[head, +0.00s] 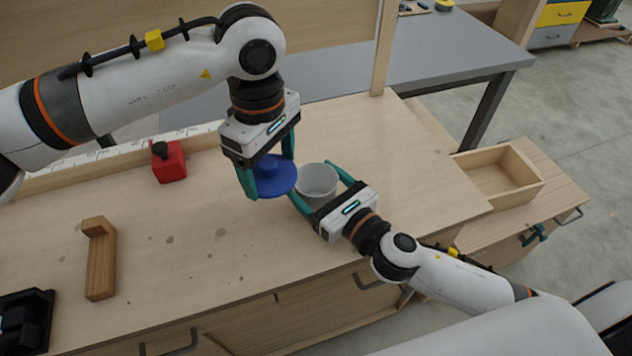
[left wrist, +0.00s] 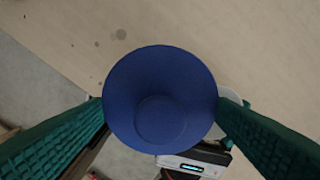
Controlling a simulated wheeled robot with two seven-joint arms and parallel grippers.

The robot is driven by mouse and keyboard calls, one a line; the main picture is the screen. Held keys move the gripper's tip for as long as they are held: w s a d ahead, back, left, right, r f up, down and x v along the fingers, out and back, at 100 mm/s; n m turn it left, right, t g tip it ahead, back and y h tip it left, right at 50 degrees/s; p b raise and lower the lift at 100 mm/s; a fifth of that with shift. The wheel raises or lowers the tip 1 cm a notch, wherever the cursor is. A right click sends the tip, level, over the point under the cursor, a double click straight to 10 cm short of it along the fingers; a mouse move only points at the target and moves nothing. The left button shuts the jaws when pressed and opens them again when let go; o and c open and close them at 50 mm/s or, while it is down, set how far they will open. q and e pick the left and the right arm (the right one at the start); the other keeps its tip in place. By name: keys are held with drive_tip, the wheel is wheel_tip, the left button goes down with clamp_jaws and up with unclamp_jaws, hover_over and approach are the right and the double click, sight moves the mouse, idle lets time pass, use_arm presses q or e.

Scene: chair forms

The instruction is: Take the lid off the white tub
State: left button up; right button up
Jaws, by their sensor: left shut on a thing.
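In the left wrist view the lid (left wrist: 160,85) fills the middle, between the two green fingers. The lid is off the white tub (head: 318,184), up and to its left, and the tub's open top shows. In the left wrist view only a pale sliver of the tub shows behind the lid. My right gripper (head: 313,180) has a finger on either side of the tub; whether they press on it cannot be told.
A red block with a black knob (head: 169,162) and a wooden angled piece (head: 100,260) are on the left part of the bench (head: 200,265). A black object (head: 24,318) is at the lower left. Bench between wooden piece and tub is clear.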

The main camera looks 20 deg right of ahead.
drive_tip(key=shift+o, duration=0.9)
drive_tip(key=shift+r, duration=0.1)
use_arm(q)
drive_tip(key=shift+r, duration=0.2)
use_arm(e)
drive_tip(key=shift+r, duration=0.2)
use_arm(q)
wheel_tip(320, 180, down, 3)
drive_tip(key=b, duration=0.3)
drive_tip(key=shift+f, duration=0.15)
use_arm(e)
drive_tip(key=v, duration=0.9)
drive_tip(key=shift+s+f, duration=0.15)
drive_tip(key=shift+f, duration=0.15)
use_arm(q)
drive_tip(key=shift+r+p, duration=0.25)
drive_tip(key=shift+p, duration=0.1)
use_arm(e)
drive_tip(key=shift+s+d+r, duration=0.2)
drive_tip(key=shift+s, duration=0.1)
use_arm(q)
drive_tip(key=shift+r, duration=0.15)
use_arm(e)
drive_tip(key=shift+v, duration=0.95)
drive_tip(key=shift+d+f, duration=0.1)
